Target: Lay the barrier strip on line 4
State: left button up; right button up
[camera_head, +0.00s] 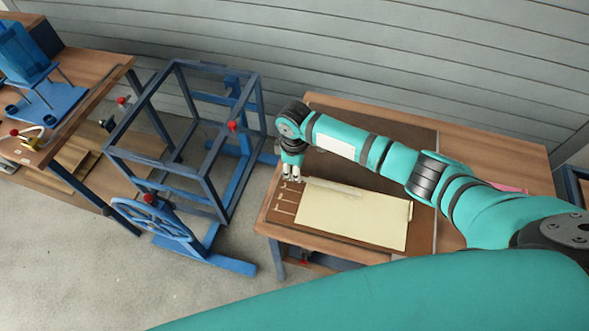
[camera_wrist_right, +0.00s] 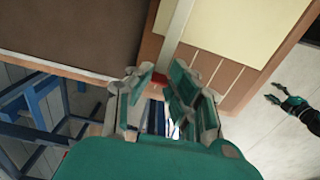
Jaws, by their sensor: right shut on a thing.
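The barrier strip (camera_head: 335,187) is a long, thin, pale grey bar along the far edge of the cream sheet (camera_head: 352,217). In the right wrist view the strip (camera_wrist_right: 178,28) runs down to between my fingers. My right gripper (camera_head: 291,178) is shut on its left end, low over the table's left part. Its fingers (camera_wrist_right: 160,88) also show in the wrist view. Several short pale lines (camera_head: 284,198) mark the brown board left of the sheet; I cannot read their numbers. My left gripper (camera_wrist_right: 272,92) shows small in the wrist view, its fingers apart and empty.
The wooden table (camera_head: 490,131) stands against a grey slatted wall. A blue metal frame (camera_head: 190,180) with a handwheel stands close to its left. Another bench (camera_head: 95,75) with blue equipment is at the far left. Bare floor (camera_head: 150,280) lies in front.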

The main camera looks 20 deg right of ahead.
jog(key=shift+f, duration=0.55)
dwell(0.6)
jog(key=o, duration=0.9)
jog(key=shift+o, duration=0.2)
jog(key=o, duration=0.4)
jog(key=shift+c, duration=0.2)
notch_tip(320, 180, up, 7)
jog(key=p, duration=0.7)
jog(key=shift+r, duration=0.1)
